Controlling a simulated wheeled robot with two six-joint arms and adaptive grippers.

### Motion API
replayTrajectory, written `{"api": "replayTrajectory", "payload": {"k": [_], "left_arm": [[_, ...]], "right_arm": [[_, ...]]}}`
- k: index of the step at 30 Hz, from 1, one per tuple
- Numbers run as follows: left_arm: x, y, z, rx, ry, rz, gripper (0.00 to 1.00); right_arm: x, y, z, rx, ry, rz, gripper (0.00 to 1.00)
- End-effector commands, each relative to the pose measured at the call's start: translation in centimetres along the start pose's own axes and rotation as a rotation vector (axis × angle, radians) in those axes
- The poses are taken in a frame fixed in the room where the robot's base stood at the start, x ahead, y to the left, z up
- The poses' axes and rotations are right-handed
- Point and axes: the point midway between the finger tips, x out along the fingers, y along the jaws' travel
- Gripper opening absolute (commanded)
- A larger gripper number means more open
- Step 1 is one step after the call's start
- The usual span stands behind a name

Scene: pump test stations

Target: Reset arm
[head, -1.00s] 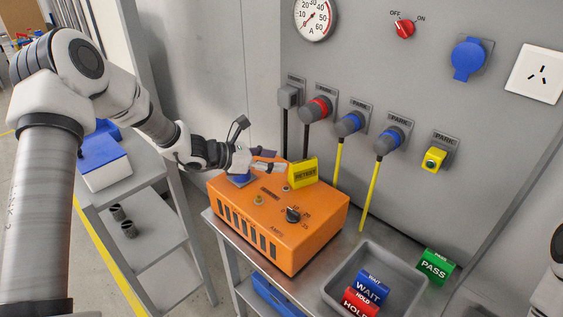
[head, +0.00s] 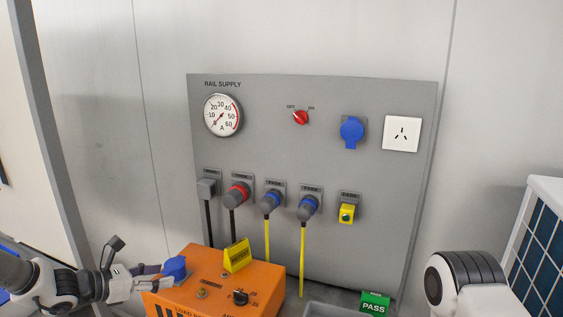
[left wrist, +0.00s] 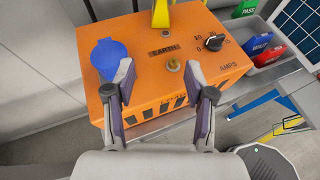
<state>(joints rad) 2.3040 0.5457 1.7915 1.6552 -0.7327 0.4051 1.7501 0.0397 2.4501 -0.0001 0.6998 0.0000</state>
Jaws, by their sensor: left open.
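My left gripper (head: 150,277) is open at the left side of the orange load box (head: 262,272), near its blue socket cover (head: 175,267). In the left wrist view my left gripper (left wrist: 158,85) has its fingers spread over the front part of the orange box, with nothing between the tips but the box top. The blue cover (left wrist: 108,57) lies just left of the left finger there. A yellow tag (head: 237,255) stands on the box top, apart from the gripper. Part of my right arm (head: 468,285) shows at the right; its gripper is not in view.
The grey rail supply panel (head: 270,150) stands behind, with a gauge (head: 222,115), a red switch (head: 301,117) and several parked plugs. A green PASS tag (head: 374,303) is by the grey tray (head: 325,310). Yellow and black cables hang behind the box.

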Motion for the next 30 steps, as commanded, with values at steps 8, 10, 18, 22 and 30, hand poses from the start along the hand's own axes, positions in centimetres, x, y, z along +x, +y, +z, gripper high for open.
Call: {"api": "replayTrajectory", "payload": {"k": [8,10,18,22,30], "left_arm": [[2.0,-2.2,-4.7,-0.025,0.087,-0.050,0.54],[2.5,-3.4,-6.2,-0.032,0.117,-0.075,0.54],[3.5,-10.9,-13.6,-0.012,0.296,-0.253,0.54],[2.3,-16.3,-19.1,0.048,0.452,-0.399,0.54],[-10.1,-29.8,-34.0,0.532,0.896,-1.001,0.54]], "right_arm": [[0.0,0.0,0.0,0.000,0.001,0.000,0.31],[0.0,0.0,0.0,0.001,0.001,0.000,0.31],[0.0,0.0,0.0,0.000,0.000,0.000,0.31],[0.0,0.0,0.0,0.000,0.000,0.000,0.31],[0.0,0.0,0.0,0.000,0.000,0.000,0.31]]}}
